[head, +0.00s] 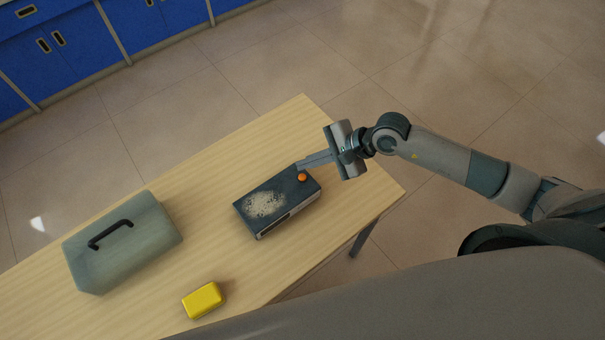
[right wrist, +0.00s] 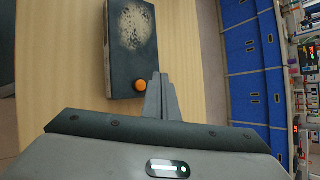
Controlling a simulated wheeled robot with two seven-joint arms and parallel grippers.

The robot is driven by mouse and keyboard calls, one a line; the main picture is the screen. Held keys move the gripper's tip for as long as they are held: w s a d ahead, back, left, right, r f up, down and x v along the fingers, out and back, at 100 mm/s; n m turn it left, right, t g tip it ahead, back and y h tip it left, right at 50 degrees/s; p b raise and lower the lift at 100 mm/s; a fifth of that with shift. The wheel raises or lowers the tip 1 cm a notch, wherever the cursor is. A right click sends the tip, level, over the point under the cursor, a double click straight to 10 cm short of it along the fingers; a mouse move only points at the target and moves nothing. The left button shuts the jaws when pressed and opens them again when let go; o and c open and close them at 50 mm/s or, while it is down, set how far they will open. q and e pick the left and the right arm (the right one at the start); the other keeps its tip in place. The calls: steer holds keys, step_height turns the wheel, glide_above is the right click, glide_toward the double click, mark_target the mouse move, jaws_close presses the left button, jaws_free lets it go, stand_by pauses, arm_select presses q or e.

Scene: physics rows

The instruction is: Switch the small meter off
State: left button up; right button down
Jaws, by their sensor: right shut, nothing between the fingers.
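The small meter (head: 278,203) is a dark flat box with a pale speckled patch on its top, lying on the wooden table. An orange knob or button (head: 302,177) sits on its top near the right end. In the right wrist view the meter (right wrist: 122,65) is at the upper middle and the orange knob (right wrist: 140,86) is at its near end. My right gripper (head: 303,165) is shut and empty, its fingertips close beside the orange knob. I cannot tell whether they touch it. My left gripper is not in view.
A grey-green case with a black handle (head: 123,245) stands on the table at the left. A yellow box (head: 203,300) lies near the front edge. The table (head: 215,210) is bare between them. Blue cabinets (head: 60,50) stand at the back across open floor.

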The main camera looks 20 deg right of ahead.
step_height(320, 180, up, 4)
steer(key=shift+f+p, duration=0.2)
steer(key=shift+p, duration=0.5)
